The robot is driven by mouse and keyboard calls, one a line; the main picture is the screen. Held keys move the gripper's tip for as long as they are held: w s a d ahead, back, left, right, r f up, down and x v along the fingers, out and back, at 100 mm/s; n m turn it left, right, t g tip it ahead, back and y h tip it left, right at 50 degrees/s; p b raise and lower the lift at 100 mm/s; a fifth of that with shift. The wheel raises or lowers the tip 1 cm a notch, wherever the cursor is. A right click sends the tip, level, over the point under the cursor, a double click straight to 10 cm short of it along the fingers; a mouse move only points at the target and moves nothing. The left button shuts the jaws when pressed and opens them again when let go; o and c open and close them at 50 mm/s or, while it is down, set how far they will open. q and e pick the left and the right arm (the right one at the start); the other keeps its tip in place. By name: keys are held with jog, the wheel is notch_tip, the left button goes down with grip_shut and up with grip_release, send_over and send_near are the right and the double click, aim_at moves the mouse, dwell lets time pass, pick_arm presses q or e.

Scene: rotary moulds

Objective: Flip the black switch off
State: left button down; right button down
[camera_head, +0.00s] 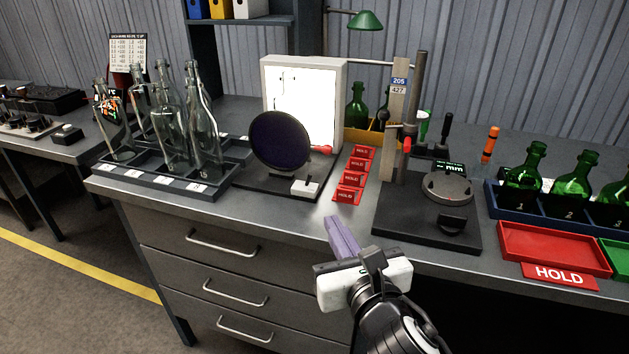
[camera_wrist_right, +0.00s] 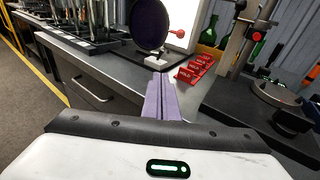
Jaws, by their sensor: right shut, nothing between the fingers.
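A small white switch box (camera_head: 304,189) with a small black switch (camera_head: 307,183) on top sits at the front right of a dark base plate, before a dark round disc (camera_head: 280,142). The lie of the switch is too small to tell. The white box also shows in the right wrist view (camera_wrist_right: 155,63), just beyond the fingertips. My right gripper (camera_head: 331,220) has its purple fingers shut together and empty. It hovers near the bench's front edge, to the front right of the box and apart from it. In the right wrist view the fingertips (camera_wrist_right: 160,76) point towards the box. My left gripper is not in view.
A lit white panel (camera_head: 305,95) stands behind the disc. Red HOLD tags (camera_head: 353,180) lie to its right. A gauge stand (camera_head: 405,212) and a red tray (camera_head: 540,246) are further right. A rack of clear bottles (camera_head: 190,184) is at left. The bench front before the box is clear.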

jog(key=shift+s, duration=0.1)
send_near(310, 179)
jog(key=x, duration=0.4)
jog(key=shift+f+b, duration=0.25)
jog(key=shift+b, duration=0.1)
jog(key=shift+r+x, duration=0.25)
jog(key=shift+x, duration=0.75)
